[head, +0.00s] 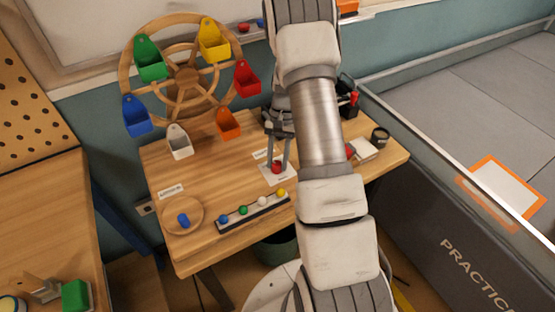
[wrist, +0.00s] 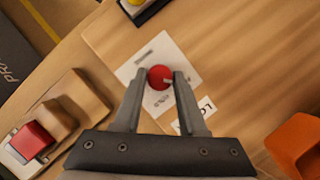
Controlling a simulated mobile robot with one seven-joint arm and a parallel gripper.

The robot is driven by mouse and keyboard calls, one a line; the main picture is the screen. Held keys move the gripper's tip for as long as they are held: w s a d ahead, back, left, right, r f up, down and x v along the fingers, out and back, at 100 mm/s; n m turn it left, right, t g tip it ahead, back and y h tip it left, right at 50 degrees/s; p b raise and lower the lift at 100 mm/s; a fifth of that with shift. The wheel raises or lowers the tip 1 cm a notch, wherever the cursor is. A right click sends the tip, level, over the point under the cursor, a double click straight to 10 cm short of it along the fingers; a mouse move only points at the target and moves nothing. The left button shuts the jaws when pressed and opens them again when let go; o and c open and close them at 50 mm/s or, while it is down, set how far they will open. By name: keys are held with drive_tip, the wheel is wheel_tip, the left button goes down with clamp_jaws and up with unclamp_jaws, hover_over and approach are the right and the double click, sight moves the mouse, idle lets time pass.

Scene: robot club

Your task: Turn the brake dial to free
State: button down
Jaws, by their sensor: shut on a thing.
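The brake dial (wrist: 160,77) is a round red knob with a light pointer mark, on a white card (wrist: 187,87) with printed labels too small to read. The dial also shows in the head view (head: 277,167), near the front middle of the wooden table. My gripper (wrist: 159,78) points down at it, with one fingertip on each side, shut on the dial. In the head view my gripper (head: 278,160) stands over the card (head: 270,177), and my arm hides part of the table behind it.
A wooden wheel (head: 187,77) with several coloured buckets stands at the table's back left. A black rack (head: 252,213) with coloured balls lies at the front. A dark cup (head: 380,136) stands at the right.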

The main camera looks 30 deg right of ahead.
drive_tip(key=shift+c, duration=2.3)
unclamp_jaws()
drive_tip(key=p+v, duration=0.1)
drive_tip(key=v, duration=1.6)
drive_tip(key=shift+r, duration=0.25)
